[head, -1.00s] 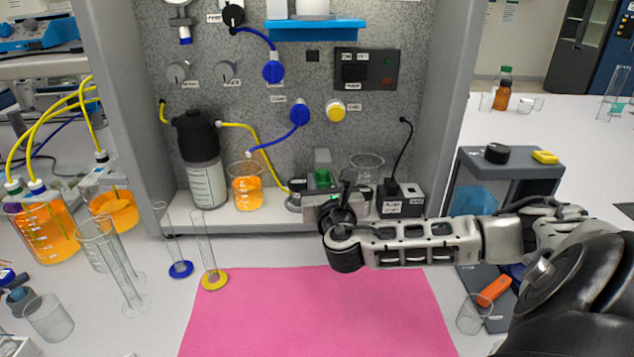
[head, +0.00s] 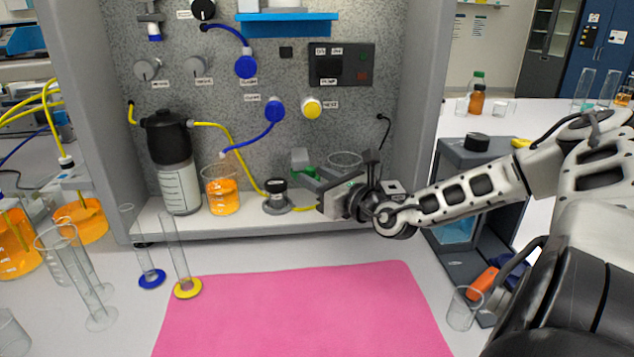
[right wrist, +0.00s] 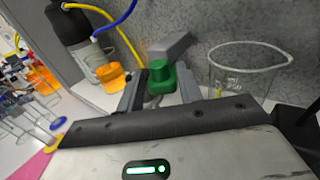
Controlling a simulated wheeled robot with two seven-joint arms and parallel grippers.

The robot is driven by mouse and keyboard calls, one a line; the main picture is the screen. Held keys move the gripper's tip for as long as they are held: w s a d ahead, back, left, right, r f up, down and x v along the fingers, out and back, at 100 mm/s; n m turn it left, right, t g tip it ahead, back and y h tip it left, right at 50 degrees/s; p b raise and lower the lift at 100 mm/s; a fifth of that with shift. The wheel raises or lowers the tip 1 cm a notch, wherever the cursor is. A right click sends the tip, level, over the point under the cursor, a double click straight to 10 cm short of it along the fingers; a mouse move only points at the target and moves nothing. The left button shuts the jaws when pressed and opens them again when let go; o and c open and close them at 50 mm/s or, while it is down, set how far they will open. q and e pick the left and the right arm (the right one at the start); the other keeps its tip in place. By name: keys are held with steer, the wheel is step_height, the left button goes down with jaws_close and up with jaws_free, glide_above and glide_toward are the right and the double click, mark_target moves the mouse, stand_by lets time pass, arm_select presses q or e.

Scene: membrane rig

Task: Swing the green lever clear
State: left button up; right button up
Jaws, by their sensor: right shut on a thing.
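The green lever (head: 305,171) is on the cabinet shelf, behind my right gripper, with a grey block (head: 300,157) above it. In the right wrist view the green part (right wrist: 161,77) lies between my two fingers, and the grey block (right wrist: 170,46) is tilted beyond it. My right gripper (head: 314,186) is shut on the green lever. Its body hides the lever's lower part and mount in the head view. My left gripper is not in view.
A clear beaker (head: 345,160) stands close to the right of the lever. A black-topped fitting (head: 275,194) with a yellow tube is on its left. An orange-filled beaker (head: 222,196) and a bottle (head: 178,188) stand farther left. The pink mat (head: 300,310) is clear.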

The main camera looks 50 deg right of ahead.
steer(key=shift+a, duration=0.15)
steer(key=o, duration=0.7)
steer(key=shift+c, duration=0.2)
steer(key=s+a, duration=0.1)
steer(key=s, duration=1.5)
steer(key=shift+a+b, duration=0.25)
steer(key=shift+b, duration=0.15)
steer(key=shift+w, duration=0.1)
